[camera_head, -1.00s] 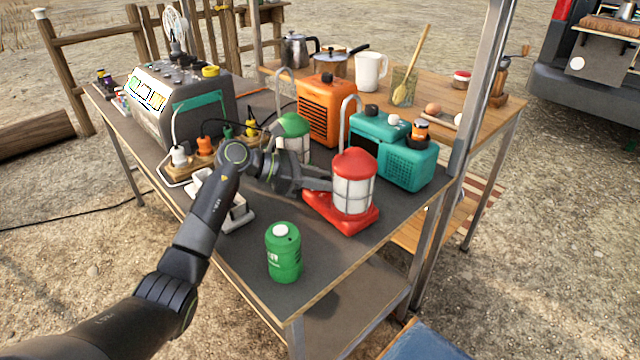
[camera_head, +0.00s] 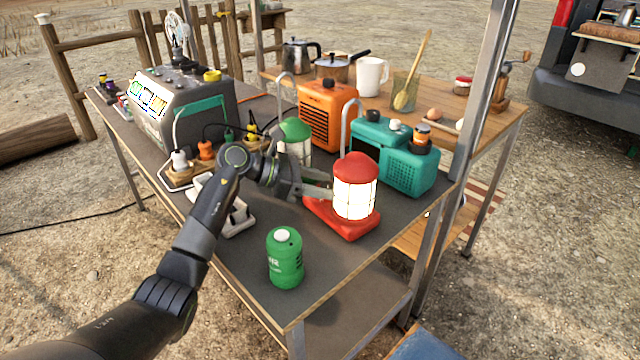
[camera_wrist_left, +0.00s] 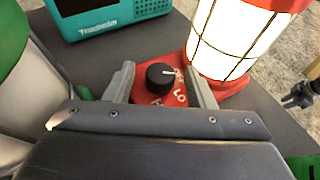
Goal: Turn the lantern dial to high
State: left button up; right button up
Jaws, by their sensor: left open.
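The red lantern (camera_head: 354,200) stands on the grey table top, and its caged globe glows bright white. Its black dial (camera_wrist_left: 161,77) sits on the red base in the left wrist view. The dial's white pointer mark points right, towards the globe. Printed marks lie around it; one looks like LO and another starts with H. My left gripper (camera_head: 316,190) is at the lantern's left side; it also shows in the left wrist view (camera_wrist_left: 160,72). Its fingers are open, one on each side of the dial, with gaps visible. The dial is hidden in the head view.
A green canister (camera_head: 285,260) stands near the front edge. A green-topped lantern (camera_head: 295,130) is behind my gripper. A teal radio (camera_head: 408,170) and an orange box (camera_head: 328,115) stand behind the red lantern. The table is clear between canister and red lantern.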

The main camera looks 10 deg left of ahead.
pick_arm(q)
jog(key=v, duration=1.7)
jog(key=shift+a, duration=0.25)
jog(key=shift+s, duration=0.15)
